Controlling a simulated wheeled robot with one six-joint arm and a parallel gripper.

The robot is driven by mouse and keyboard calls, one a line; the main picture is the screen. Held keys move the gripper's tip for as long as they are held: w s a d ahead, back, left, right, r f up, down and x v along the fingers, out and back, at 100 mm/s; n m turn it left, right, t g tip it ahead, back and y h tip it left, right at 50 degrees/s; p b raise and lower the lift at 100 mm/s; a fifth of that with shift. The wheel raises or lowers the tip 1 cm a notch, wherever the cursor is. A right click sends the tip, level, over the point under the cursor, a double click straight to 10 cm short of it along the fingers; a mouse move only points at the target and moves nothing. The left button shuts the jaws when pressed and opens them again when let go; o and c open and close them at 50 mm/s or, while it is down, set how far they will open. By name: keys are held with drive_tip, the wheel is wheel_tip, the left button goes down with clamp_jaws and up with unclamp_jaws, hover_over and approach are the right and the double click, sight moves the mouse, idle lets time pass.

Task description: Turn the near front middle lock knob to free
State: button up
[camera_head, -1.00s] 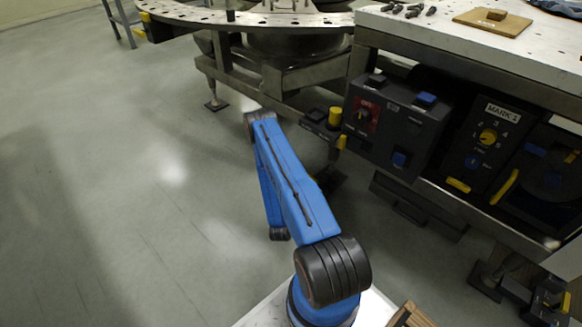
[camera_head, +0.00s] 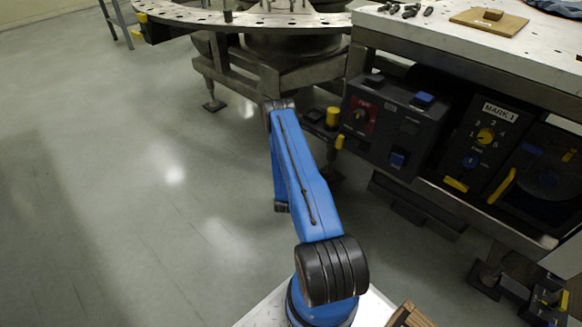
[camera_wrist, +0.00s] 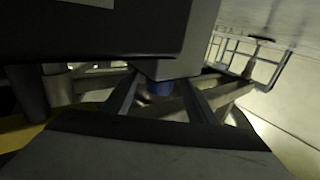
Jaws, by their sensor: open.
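I cannot tell which knob is the near front middle lock knob. In the head view, the dark console under the table carries a knob on a red panel (camera_head: 361,115) and a blue knob (camera_head: 398,160). The MARK 1 panel beside it has a yellow knob (camera_head: 486,135). My gripper (camera_wrist: 160,82) shows in the wrist view as two dark fingers spread apart, with nothing clearly held. A small blue part (camera_wrist: 158,88) shows between and beyond them, under a grey block (camera_wrist: 177,66).
The round turret plate (camera_head: 185,14) stands at the back on metal legs. A white-topped table (camera_head: 465,42) is at right, with a wooden board (camera_head: 488,22). A yellow-capped post (camera_head: 333,116) stands close to my arm. The floor at left is clear.

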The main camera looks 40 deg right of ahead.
drive_tip(key=shift+x, duration=0.9)
drive_tip(key=c, duration=1.1)
